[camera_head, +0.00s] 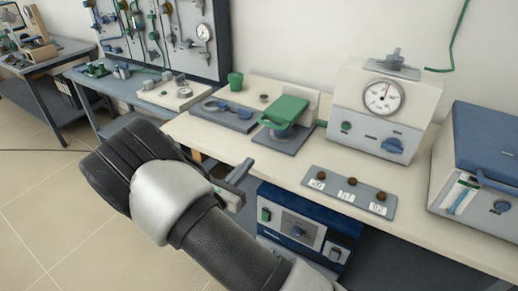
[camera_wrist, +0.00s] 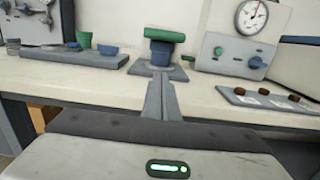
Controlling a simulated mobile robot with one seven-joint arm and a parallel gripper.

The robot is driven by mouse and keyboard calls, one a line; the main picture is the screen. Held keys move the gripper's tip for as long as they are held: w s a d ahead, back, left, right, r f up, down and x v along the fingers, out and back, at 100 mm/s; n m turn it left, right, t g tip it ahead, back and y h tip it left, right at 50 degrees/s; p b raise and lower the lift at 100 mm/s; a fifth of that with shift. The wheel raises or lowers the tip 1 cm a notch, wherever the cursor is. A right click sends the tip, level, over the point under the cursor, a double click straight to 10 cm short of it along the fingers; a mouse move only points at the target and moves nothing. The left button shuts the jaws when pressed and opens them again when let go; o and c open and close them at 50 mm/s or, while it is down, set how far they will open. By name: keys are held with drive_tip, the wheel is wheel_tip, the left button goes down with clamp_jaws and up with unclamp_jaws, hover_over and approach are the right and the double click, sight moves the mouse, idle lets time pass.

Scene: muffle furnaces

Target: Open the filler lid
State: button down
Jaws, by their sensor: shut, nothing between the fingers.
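A green lid (camera_head: 288,109) sits on top of a small blue filler body on a grey base plate (camera_head: 287,141), on the bench. In the wrist view the green lid (camera_wrist: 164,35) lies roughly level over the blue body (camera_wrist: 161,54); it looks closed. My gripper (camera_head: 244,168) is shut and empty. It is in front of the bench edge, short of the filler and apart from it. In the wrist view the fingers (camera_wrist: 159,82) point towards the filler base.
A gauge unit (camera_head: 383,105) stands right of the filler. A grey plate with several brown samples (camera_head: 348,189) lies near the front edge. A green cup (camera_head: 235,81) and a grey tray (camera_head: 228,114) are to the left. A blue box (camera_head: 484,137) stands at far right.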

drive_tip(key=b+x, duration=0.1)
drive_tip(key=x, duration=0.8)
drive_tip(key=shift+w+d, duration=0.25)
drive_tip(key=shift+d, duration=0.05)
drive_tip(key=r, duration=0.3)
drive_tip(key=shift+w+d+r+b, duration=0.15)
drive_tip(key=shift+w+r+b, duration=0.05)
drive_tip(key=shift+w+b, duration=0.1)
drive_tip(key=shift+r, duration=0.3)
